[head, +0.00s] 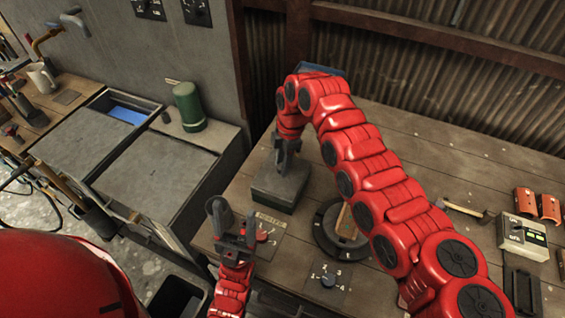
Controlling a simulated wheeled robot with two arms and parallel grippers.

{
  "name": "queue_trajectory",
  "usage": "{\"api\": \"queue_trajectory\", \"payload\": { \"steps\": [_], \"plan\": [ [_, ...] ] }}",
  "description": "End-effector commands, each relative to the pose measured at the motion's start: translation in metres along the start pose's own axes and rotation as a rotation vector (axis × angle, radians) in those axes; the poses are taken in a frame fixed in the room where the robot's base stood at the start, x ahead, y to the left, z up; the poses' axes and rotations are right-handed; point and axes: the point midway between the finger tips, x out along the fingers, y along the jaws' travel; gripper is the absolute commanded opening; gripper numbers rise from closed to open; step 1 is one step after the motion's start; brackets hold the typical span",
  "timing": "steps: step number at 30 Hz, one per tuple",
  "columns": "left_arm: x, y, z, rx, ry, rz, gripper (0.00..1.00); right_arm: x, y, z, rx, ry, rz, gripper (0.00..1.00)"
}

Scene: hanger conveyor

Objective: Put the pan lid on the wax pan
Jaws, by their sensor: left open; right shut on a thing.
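A round dark pan with raised rings (325,243) sits on the bench and looks like the wax pan. A wooden strip crosses its middle, and my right arm hides part of its right side. My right gripper (285,158) points down at the top of a thick square grey piece (278,190), left of and behind the round pan. It is shut on the upright grip there, and the piece appears to be the pan lid; whether it touches the bench is unclear. My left gripper (236,238) is open and empty, nearer the front, left of a red knob (263,236).
A dial (328,281) stands in front of the round pan. A hammer (461,211), a switch box (523,238) and orange pieces (538,203) are at the right. A green canister (190,107) stands on the left counter. The back right of the bench is clear.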

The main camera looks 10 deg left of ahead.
Motion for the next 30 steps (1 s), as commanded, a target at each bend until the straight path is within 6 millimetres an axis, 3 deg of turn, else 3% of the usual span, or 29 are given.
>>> {"api": "queue_trajectory", "payload": {
  "steps": [16, 17, 18, 30],
  "plan": [
    [-0.0090, 0.0005, 0.0015, 0.000, 0.000, 0.000, 0.65, 0.0062, 0.0002, 0.0010, 0.000, 0.000, 0.001, 0.00],
    [-0.0080, 0.0004, 0.0014, 0.000, 0.000, 0.000, 0.65, 0.0053, 0.0002, 0.0008, 0.000, 0.000, 0.001, 0.42],
    [-0.0079, 0.0004, 0.0013, 0.000, 0.000, 0.000, 0.65, 0.0052, 0.0002, 0.0008, 0.000, 0.000, 0.001, 0.49],
    [-0.0079, 0.0004, 0.0014, 0.000, 0.000, 0.000, 0.65, 0.0055, 0.0000, 0.0008, 0.000, 0.000, 0.000, 0.51]
  ]
}}
